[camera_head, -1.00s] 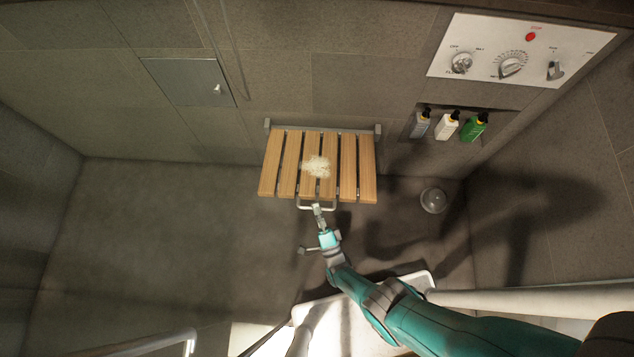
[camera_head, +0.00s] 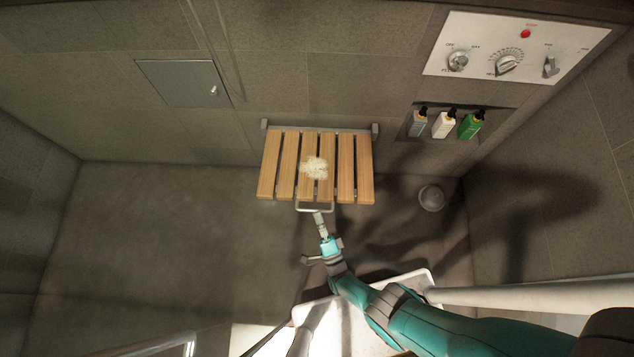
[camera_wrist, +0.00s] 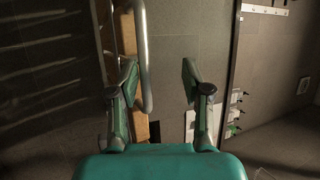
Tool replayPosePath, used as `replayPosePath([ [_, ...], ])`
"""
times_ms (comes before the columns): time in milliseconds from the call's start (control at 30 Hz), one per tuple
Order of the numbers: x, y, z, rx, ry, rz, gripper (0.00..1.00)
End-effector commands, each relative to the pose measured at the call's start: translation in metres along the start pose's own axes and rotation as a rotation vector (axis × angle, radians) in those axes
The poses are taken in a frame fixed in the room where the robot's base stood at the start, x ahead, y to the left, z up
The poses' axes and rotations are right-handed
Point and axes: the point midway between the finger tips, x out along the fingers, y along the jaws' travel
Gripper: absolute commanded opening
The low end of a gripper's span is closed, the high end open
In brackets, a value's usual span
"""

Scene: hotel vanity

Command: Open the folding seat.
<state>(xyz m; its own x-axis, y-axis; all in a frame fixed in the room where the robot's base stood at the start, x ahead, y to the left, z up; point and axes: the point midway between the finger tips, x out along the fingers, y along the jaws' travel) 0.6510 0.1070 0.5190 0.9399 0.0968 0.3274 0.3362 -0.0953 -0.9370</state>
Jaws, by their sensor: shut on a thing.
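The folding seat (camera_head: 288,168) has wooden slats and stands out from the wall on a grey hinge bar (camera_head: 320,128). It appears lowered. A pale patch (camera_head: 314,167) lies on its slats. A metal loop handle (camera_head: 301,209) sticks out from its front edge. In the wrist view the handle (camera_wrist: 143,50) runs beside the left finger, with seat slats (camera_wrist: 122,30) behind it. In the wrist view my gripper (camera_wrist: 160,75) shows a gap between the right finger and the bar.
A control panel (camera_head: 480,62) is on the wall at upper right, above a niche with several bottles (camera_head: 444,124). A small wall hatch (camera_head: 185,82) is at upper left. A round floor fitting (camera_head: 431,198) lies right of the seat. The floor (camera_head: 150,240) at left is clear.

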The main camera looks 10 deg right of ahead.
Motion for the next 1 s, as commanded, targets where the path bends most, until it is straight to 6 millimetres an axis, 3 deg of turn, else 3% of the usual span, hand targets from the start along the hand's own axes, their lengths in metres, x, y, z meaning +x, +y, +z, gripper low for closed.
replayPosePath([
  [100, -0.023, -0.002, -0.001, -0.003, -0.007, 0.003, 0.37],
  [333, -0.042, -0.004, -0.002, -0.002, -0.003, 0.003, 0.37],
  [1000, -0.047, -0.005, -0.003, -0.002, 0.0, 0.004, 0.37],
])
